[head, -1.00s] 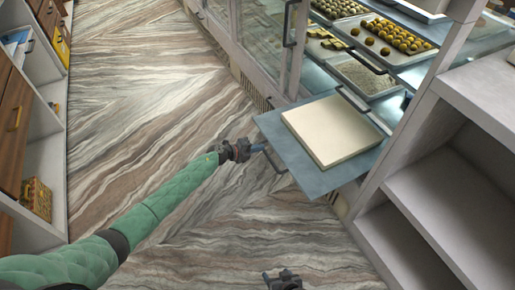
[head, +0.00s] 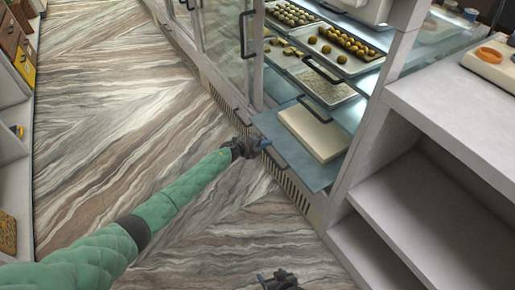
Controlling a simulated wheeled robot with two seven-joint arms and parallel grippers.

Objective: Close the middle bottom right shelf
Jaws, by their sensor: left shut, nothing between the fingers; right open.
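The bottom right shelf (head: 278,150) of the glass counter is a blue-grey sliding board that sticks out a little from the cabinet. A cream slab (head: 315,134) lies on it. My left gripper (head: 260,146) is shut and empty at the shelf's front edge, by its handle; whether it touches the handle is too small to tell. My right gripper (head: 277,278) is open and empty, low over the floor at the bottom of the view, away from the shelf.
Shelves above hold trays of round sweets (head: 340,46) and a tray of pale sweets (head: 325,87). A glass door with a black handle (head: 247,33) stands left of the shelf. A grey open shelf unit (head: 430,205) is at the right. The marbled floor (head: 110,130) is clear.

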